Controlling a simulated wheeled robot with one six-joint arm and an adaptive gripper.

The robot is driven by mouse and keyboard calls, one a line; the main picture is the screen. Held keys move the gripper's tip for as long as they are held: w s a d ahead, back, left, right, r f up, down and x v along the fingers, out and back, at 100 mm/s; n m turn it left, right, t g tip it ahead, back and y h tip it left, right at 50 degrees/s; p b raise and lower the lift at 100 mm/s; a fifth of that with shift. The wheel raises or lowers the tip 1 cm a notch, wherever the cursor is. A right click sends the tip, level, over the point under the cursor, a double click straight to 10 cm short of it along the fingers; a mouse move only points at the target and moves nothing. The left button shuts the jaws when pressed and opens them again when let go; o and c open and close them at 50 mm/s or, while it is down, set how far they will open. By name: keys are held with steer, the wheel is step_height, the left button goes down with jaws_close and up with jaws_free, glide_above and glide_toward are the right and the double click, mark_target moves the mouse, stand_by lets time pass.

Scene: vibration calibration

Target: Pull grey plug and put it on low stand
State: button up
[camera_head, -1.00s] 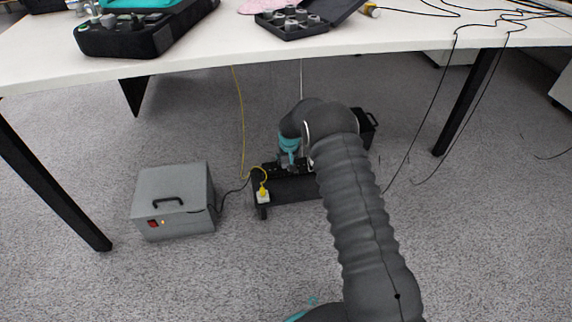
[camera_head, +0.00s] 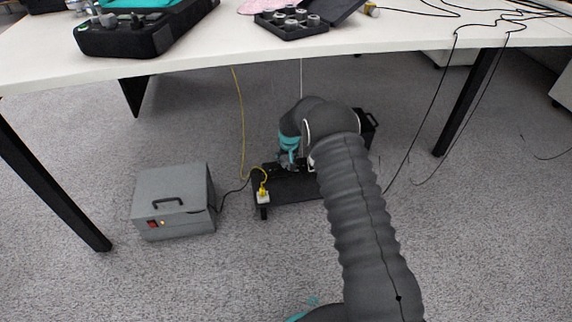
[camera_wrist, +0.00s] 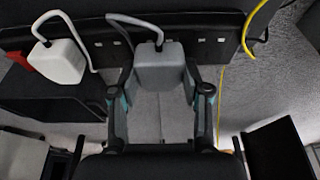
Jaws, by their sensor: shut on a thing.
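My gripper (camera_wrist: 160,95) is shut on the grey plug (camera_wrist: 158,66), with one finger on each side of it. A grey cable runs from the plug's top and loops to the left. The plug's upper edge overlaps the black socket strip (camera_wrist: 208,42); I cannot tell whether it is seated in it or free. In the head view my gripper (camera_head: 290,163) is over the low black stand (camera_head: 290,190) under the table, and the plug there is hidden by my arm.
A white plug (camera_wrist: 58,62) is left of the grey one.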

mark_target(286, 157)
steer(key=shift+r, duration=0.1)
steer(key=shift+r+p, duration=0.45)
steer(key=shift+r, duration=1.2)
steer(key=s+d+f+b, duration=0.1)
steer(key=s+d, duration=0.1)
steer(key=d, duration=0.1)
steer(key=s+d+f, duration=0.1)
steer(key=s+d, duration=0.2)
steer(key=s+d+f+b, duration=0.1)
steer(key=s+d, duration=0.1)
steer(key=d, duration=0.1)
steer(key=shift+s+d+f+b, duration=0.25)
steer(key=shift+s+d+b, duration=0.05)
steer(key=shift+s+d, duration=0.05)
steer(key=shift+f+b, duration=0.4)
steer(key=shift+f, duration=1.25)
steer(key=shift+f, duration=0.4)
steer(key=o, duration=1.2)
